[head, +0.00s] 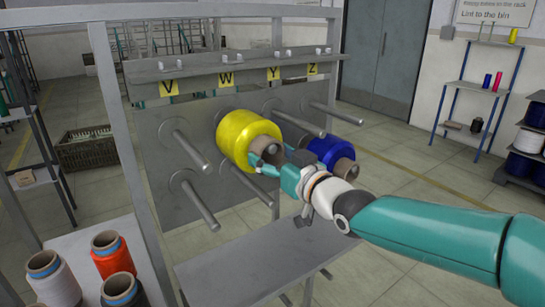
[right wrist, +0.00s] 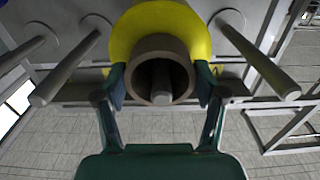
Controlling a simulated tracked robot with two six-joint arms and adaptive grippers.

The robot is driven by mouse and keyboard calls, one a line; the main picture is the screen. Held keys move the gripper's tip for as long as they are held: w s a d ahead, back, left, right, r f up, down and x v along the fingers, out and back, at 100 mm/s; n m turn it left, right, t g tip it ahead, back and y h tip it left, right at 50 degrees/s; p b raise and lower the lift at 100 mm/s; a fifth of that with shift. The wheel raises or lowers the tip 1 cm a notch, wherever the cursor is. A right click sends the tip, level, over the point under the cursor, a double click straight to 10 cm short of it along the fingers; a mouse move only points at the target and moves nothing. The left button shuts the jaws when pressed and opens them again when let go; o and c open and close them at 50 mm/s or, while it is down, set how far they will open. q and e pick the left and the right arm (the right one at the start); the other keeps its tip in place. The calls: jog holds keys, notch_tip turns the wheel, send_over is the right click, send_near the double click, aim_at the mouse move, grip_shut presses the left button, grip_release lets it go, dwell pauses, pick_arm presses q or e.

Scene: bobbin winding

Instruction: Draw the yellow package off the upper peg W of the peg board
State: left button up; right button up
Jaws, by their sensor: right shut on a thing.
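The yellow package (head: 248,138) is on the peg board (head: 152,140), in the upper row below the W label (head: 226,79). Its brown core tube (head: 268,148) points out toward me. In the right wrist view, the yellow package (right wrist: 165,28) faces me and the end of peg W (right wrist: 160,90) shows inside the core tube (right wrist: 140,75), so the package is around the peg. My right gripper (right wrist: 160,88) is shut on the core tube, one finger on each side. In the head view my right gripper (head: 272,163) reaches in from the right. My left gripper is not in view.
A blue package (head: 330,150) sits on the board just right of my right gripper. Bare pegs (head: 185,145) stick out at left and a bare upper peg (head: 300,124) at right. A grey shelf (head: 255,250) lies below. Several spools (head: 112,255) stand at lower left.

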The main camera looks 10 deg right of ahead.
jog(key=shift+s+r, duration=0.1)
jog(key=shift+r, duration=0.4)
jog(key=shift+s, duration=0.1)
jog(key=b+v, duration=0.1)
jog(key=v, duration=0.6)
jog(key=shift+s+d+b, duration=0.2)
jog(key=shift+s+b, duration=0.15)
jog(key=shift+b, duration=0.05)
dwell(0.3)
